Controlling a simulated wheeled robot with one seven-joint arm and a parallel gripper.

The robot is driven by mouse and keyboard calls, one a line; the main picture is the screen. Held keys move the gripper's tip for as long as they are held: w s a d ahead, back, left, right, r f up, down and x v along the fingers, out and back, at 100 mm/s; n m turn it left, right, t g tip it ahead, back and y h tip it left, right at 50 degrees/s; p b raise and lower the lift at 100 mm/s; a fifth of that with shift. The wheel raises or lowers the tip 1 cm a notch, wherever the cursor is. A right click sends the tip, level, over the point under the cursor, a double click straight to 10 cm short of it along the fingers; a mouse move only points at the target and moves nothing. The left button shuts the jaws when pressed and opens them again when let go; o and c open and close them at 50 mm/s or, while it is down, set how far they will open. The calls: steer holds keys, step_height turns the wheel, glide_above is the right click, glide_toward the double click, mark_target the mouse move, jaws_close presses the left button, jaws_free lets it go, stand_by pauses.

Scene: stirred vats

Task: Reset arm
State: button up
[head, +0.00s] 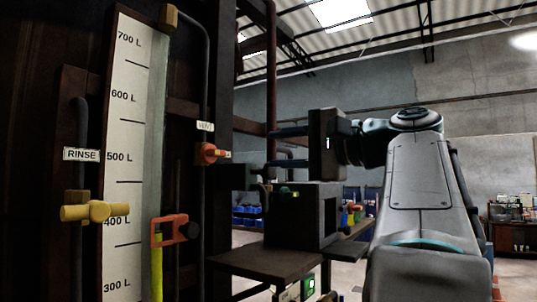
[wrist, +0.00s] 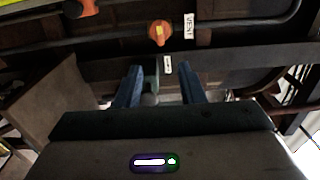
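My gripper (head: 273,148) is held out to the left at the middle of the head view, its two blue fingers pointing at the dark vat structure. In the wrist view my gripper (wrist: 160,76) shows its fingers spread apart. I see nothing clearly held between them; a small pale label and a grey rounded part show in the gap, seemingly beyond the fingers. The orange vent valve handle (head: 212,153) is left of the fingertips and apart from them. It also shows in the wrist view (wrist: 161,33), ahead of the fingers beside the VENT label (wrist: 189,26).
A level scale (head: 125,160) marked in litres stands at left, with a red clamp (head: 170,231) on it. A yellow rinse valve (head: 95,211) is further left. A dark box (head: 302,216) on a brown table (head: 262,264) sits below my gripper. Open floor lies behind.

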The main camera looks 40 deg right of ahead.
steer(key=shift+f, duration=0.1)
steer(key=w+a+f+n+g+b, duration=0.15)
steer(key=a+f, duration=0.25)
steer(key=f, duration=0.6)
steer(key=w+a+f+n+g+h, duration=0.1)
steer(key=w+a+f+g, duration=0.2)
steer(key=f, duration=0.6)
steer(key=w+a+f+n+g+b, duration=0.1)
steer(key=w+a+f+g, duration=0.2)
steer(key=f, duration=0.7)
steer(key=s+a+f+n+g+h, duration=0.1)
steer(key=s+a+f+n+g, duration=0.1)
steer(key=f, duration=0.7)
steer(key=s+a+f+n+g+h+b, duration=0.1)
steer(key=s+a+f+n, duration=0.3)
steer(key=f, duration=0.5)
steer(key=s+a+f+n+g+h, duration=0.2)
steer(key=s+f, duration=0.4)
steer(key=f, duration=0.4)
steer(key=a+n+h, duration=0.1)
steer(key=n, duration=0.1)
steer(key=shift+s+a+n+g, duration=0.3)
steer(key=shift+a+n+g, duration=0.05)
